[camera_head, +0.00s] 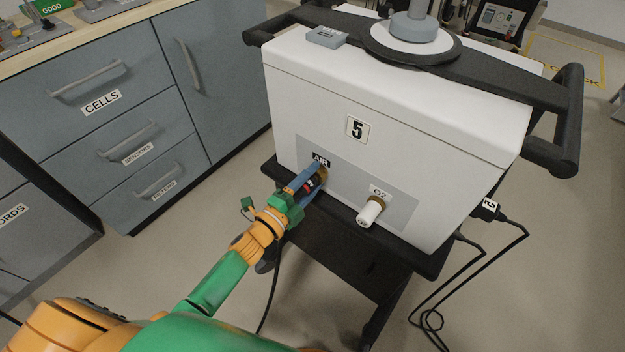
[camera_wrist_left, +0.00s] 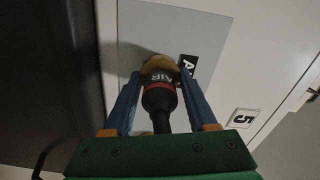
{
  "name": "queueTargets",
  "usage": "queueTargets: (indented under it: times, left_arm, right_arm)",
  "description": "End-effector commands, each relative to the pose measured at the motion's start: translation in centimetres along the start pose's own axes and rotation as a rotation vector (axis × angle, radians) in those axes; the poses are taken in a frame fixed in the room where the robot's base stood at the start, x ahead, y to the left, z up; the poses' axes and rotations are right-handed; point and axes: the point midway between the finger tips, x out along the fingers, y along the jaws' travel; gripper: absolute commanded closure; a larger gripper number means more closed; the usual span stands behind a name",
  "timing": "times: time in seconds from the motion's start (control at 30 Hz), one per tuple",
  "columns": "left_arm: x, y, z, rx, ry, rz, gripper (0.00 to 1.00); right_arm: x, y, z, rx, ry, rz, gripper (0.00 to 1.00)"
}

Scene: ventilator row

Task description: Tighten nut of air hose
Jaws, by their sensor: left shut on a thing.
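The white ventilator (camera_head: 390,120), marked 5, has a grey panel with an AIR label (camera_head: 321,160) and an O2 label. My left gripper (camera_head: 314,176) is at the AIR port, its blue fingers pointing at the panel. In the left wrist view the fingers (camera_wrist_left: 160,88) lie on either side of a brass nut (camera_wrist_left: 158,66) and are shut on it. The black hose end (camera_wrist_left: 160,95) with a red band and the word AIR runs back from the nut between the fingers. The nut's thread is hidden. My right gripper is not in view.
A white O2 fitting (camera_head: 371,211) sticks out to the right of the AIR port. Grey drawer cabinets (camera_head: 110,110) stand at the left. A black cart shelf and hanging cables (camera_head: 440,290) are below. Open floor lies at the lower right.

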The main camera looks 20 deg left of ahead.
Motion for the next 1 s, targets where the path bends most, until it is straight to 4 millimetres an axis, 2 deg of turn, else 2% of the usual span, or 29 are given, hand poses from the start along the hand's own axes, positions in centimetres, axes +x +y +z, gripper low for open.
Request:
queueTargets:
  times: [0.7, 1.0]
  left_arm:
    - [0.0, 0.4, 0.1, 0.669, 0.0, 0.002, 0.98]
    - [0.0, 0.4, 0.1, 0.883, 0.0, 0.002, 0.98]
  right_arm:
    - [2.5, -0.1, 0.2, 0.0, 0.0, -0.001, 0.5]
    - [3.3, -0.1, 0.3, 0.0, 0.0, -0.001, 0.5]
